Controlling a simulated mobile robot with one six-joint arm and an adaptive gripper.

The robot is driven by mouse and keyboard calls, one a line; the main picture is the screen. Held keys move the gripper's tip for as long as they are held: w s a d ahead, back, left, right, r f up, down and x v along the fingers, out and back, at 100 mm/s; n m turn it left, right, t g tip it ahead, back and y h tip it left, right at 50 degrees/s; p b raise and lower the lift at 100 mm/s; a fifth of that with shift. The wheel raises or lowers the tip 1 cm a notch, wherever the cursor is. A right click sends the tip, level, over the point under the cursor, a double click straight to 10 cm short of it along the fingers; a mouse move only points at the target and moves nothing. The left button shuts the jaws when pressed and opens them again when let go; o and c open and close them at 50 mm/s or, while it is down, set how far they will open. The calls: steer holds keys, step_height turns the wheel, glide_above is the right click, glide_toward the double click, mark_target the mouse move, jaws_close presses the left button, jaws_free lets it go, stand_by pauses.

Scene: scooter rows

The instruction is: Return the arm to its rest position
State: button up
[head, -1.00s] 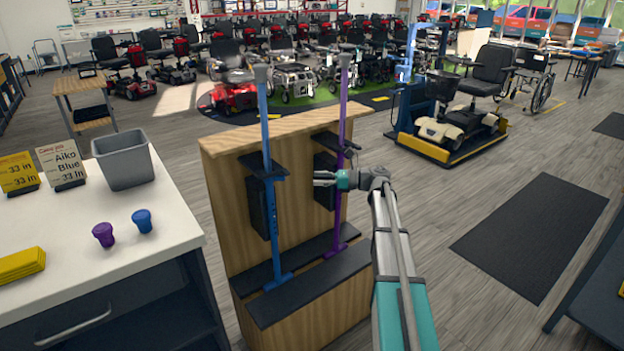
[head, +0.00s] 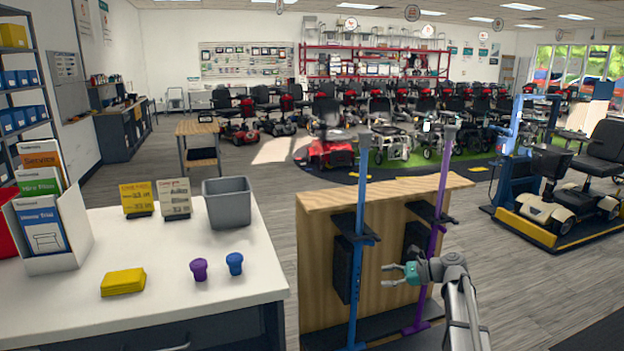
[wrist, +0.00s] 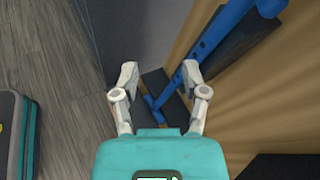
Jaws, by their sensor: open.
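My gripper (head: 388,275) is at the end of my arm, in front of the wooden stand (head: 388,215) in the head view. It points left, between the blue cane (head: 357,260) and the purple cane (head: 432,240). Both canes stand upright in the stand. In the wrist view my gripper (wrist: 160,80) has its two fingers spread apart, with nothing held. The blue cane (wrist: 215,32) slants down beyond the fingertips there, behind the right finger. I cannot tell how far it is from the fingers.
A scooter (head: 565,200) sits on a lift platform at the right. Floor between the stand and the platform is clear.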

steer(key=s+a+f+n+g+h, duration=0.3)
steer(key=s+a+f+n+h, duration=0.4)
steer(key=s, duration=0.4)
steer(key=s+d+f+n+g+h+p, duration=0.1)
steer(key=s+f+n+h, duration=0.15)
steer(key=s+n, duration=0.3)
steer(key=s+f+n+h, duration=0.2)
steer(key=s+n+h, duration=0.25)
steer(key=s, duration=0.25)
step_height(320, 180, up, 17)
steer(key=p, duration=1.7)
steer(key=shift+w+r+n, duration=0.2)
steer(key=shift+w+n, duration=0.05)
steer(key=shift+n, duration=0.15)
steer(key=shift+d, duration=0.1)
